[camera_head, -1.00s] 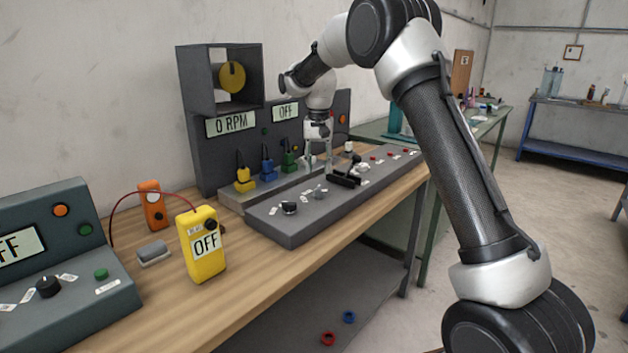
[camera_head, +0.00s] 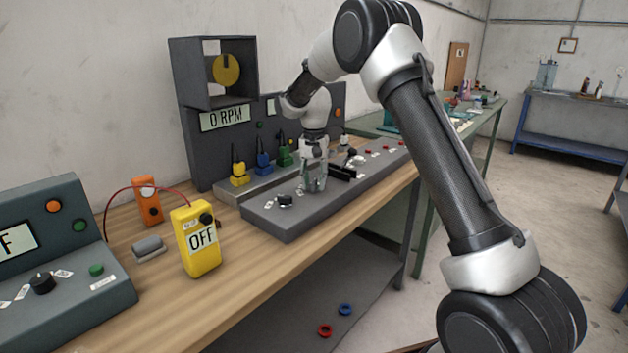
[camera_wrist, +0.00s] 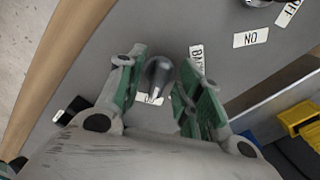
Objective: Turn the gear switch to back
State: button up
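The gear switch (camera_wrist: 160,72) shows in the wrist view as a grey lever with a rounded knob on the grey console (camera_head: 290,228). A label beside it, partly hidden, seems to read BACK (camera_wrist: 196,62); another label below the knob is mostly covered. My gripper (camera_wrist: 157,68) is open, with one green-padded finger on each side of the lever and small gaps that look clear of it. In the head view my gripper (camera_head: 314,184) points down at the console and hides the lever.
A black knob (camera_head: 285,201) with an ON label (camera_wrist: 250,38) sits close by on the console. Yellow (camera_head: 239,175), blue and green plugs stand behind it. A yellow OFF meter (camera_head: 197,240) stands on the wooden bench (camera_head: 225,285). Black bars (camera_head: 342,173) lie right of my gripper.

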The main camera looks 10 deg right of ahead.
grip_shut()
jog(key=shift+n, duration=0.3)
jog(key=n, duration=0.4)
jog(key=shift+d+n, duration=0.1)
jog(key=shift+n, duration=0.3)
jog(key=n, duration=0.5)
jog(key=shift+d, duration=0.1)
jog(key=n, duration=0.6)
jog(key=shift+w+d+n, duration=0.1)
jog(key=shift+n, duration=0.3)
jog(key=n, duration=0.6)
jog(key=shift+w+n, duration=0.1)
jog(key=shift+n, duration=0.2)
